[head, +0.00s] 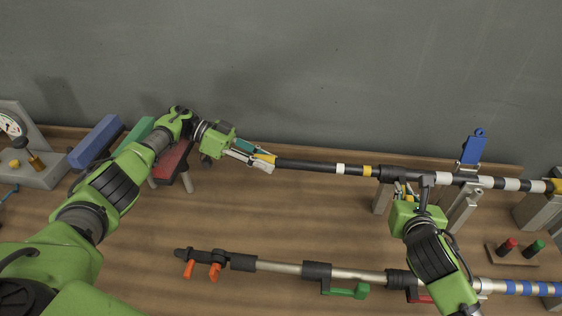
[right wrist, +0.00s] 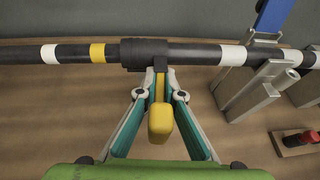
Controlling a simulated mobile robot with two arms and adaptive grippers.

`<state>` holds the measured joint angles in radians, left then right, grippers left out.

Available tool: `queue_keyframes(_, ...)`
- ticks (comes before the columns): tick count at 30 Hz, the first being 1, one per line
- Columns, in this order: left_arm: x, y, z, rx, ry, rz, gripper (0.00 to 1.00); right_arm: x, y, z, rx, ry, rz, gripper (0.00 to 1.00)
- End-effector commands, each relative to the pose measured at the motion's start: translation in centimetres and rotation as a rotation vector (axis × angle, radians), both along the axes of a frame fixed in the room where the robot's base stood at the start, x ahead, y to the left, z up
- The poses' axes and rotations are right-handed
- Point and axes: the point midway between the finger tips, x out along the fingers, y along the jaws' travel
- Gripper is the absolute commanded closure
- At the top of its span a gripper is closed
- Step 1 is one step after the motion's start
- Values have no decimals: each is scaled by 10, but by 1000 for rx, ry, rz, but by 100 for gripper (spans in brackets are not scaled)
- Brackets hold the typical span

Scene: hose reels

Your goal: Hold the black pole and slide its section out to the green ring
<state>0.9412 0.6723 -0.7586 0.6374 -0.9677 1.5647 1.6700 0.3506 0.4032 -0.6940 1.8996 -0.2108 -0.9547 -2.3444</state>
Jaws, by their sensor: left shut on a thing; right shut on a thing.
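The black pole (head: 310,166) lies level across the upper part of the head view, with white and yellow rings on its thinner left section. It also shows in the right wrist view (right wrist: 75,53). No green ring shows on it. My left gripper (head: 262,160) is shut on the left end of the pole. A thicker black collar (head: 400,174) sits just right of the yellow ring. My right gripper (right wrist: 159,95) is shut on the yellow-tipped lever (right wrist: 160,122) hanging below this collar. The fingers partly hide the lever in the head view.
Grey stands (head: 463,205) carry the pole's right part, and one has a blue clamp (head: 473,147). A second, silver pole (head: 360,274) with green, orange and red levers lies in front. Blue, green and red blocks and a gauge (head: 12,125) stand at left.

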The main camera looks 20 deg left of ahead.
Motion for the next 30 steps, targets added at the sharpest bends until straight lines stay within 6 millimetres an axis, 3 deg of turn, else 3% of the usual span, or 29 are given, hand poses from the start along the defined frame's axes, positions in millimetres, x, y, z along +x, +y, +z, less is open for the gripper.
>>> queue_keyframes(12,-1,6,-1,2,0,2,100,0,0,-1,-1,2,-1,100)
queue_keyframes(13,-1,6,-1,1,1,2,71,0,0,-1,-1,2,-1,100)
queue_keyframes(15,-1,6,-1,1,1,2,57,0,0,-1,-1,2,-1,100)
queue_keyframes(25,-1,5,1,0,0,0,57,0,0,-1,-1,2,-1,100)
queue_keyframes(30,-1,6,15,1,-3,1,57,0,0,-1,-1,2,-1,100)
